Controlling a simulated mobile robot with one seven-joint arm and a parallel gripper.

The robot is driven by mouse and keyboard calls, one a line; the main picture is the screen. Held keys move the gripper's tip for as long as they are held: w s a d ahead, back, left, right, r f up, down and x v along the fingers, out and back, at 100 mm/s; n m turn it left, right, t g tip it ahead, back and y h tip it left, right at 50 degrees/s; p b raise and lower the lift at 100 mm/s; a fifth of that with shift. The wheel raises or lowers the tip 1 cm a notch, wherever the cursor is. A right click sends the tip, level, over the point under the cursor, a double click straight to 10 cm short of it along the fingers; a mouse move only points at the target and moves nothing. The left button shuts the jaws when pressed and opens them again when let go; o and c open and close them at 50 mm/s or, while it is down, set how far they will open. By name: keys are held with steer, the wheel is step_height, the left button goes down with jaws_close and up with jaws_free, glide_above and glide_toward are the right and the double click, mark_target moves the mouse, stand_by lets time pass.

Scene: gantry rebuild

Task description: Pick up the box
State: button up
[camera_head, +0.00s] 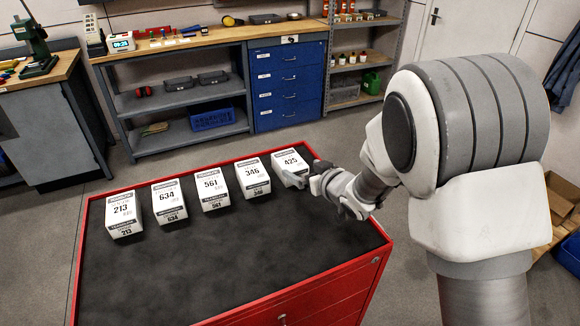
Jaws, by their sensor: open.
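Several white boxes with printed numbers stand in a row on the dark top of a red cabinet (230,270). From left to right they are box 213 (123,213), box 634 (168,200), box 561 (213,189), box 346 (254,176) and box 425 (289,161). My gripper (297,178) is open at the right end of the row, beside the front of box 425. It covers part of that box's lower front, and I cannot tell whether it touches it. The task does not say which box is meant.
The front part of the cabinet top is bare, with a raised red rim (330,275). Behind, across the floor, stand a workbench (200,45) with shelves and blue drawers (288,85). A drill press (32,45) stands at the far left.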

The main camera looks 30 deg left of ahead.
mark_target(289, 159)
steer(key=x, duration=0.3)
steer(key=shift+f, duration=0.1)
steer(key=shift+r+p+x, duration=0.2)
steer(key=shift+x, duration=1.2)
steer(key=shift+r+p+x, duration=0.15)
steer(key=shift+r+x, duration=0.05)
steer(key=shift+x, duration=1.2)
steer(key=shift+a, duration=0.2)
steer(key=c, duration=1.4)
steer(key=shift+r, duration=0.1)
